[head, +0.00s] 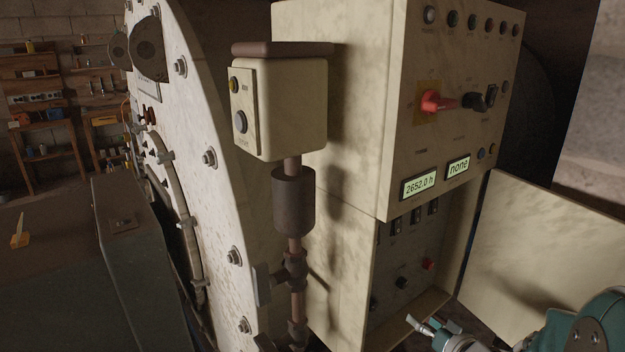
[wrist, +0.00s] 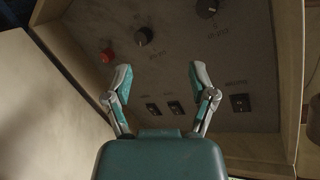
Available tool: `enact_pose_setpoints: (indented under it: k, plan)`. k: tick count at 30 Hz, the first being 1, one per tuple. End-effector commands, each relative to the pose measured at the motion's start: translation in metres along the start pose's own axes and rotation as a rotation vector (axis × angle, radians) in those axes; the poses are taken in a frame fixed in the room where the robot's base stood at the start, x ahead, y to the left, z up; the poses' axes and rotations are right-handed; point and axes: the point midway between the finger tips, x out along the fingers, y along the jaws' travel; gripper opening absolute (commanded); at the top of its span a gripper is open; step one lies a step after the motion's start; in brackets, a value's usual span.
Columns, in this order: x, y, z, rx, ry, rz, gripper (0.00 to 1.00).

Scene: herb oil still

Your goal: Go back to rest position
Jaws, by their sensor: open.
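My gripper (wrist: 160,74) is open and empty in the wrist view, its two fingers spread apart. It faces the inner panel of the lower cabinet, which carries a red knob (wrist: 107,55), black knobs (wrist: 144,36) and black switches (wrist: 175,108). No finger visibly touches a control. In the head view one pale fingertip of my gripper (head: 416,323) shows at the bottom, in front of the open lower compartment. My teal arm comes in from the lower right corner. The inner panel's red knob (head: 429,264) and switches (head: 414,216) also show there.
The open cabinet door (head: 550,245) stands close on the right. A button box (head: 280,108) on a pipe and a large round flange (head: 215,200) stand left.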

Motion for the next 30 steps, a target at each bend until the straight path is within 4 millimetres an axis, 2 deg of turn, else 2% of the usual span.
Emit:
enact_pose_setpoints:
  k: [1,6,9,14,20,30]
  plan:
    - [-0.001,-0.003,-0.010,-0.053,-0.002,0.058,0.73]
    - [-0.014,-0.005,-0.034,-0.181,-0.039,0.273,0.73]
    - [-0.028,-0.011,-0.044,-0.225,-0.075,0.382,0.73]
    - [-0.057,-0.027,-0.049,-0.257,-0.164,0.514,0.73]
    - [-0.100,-0.060,-0.037,-0.248,-0.322,0.589,0.73]
    - [-0.174,-0.135,0.014,-0.221,-0.652,0.472,0.73]
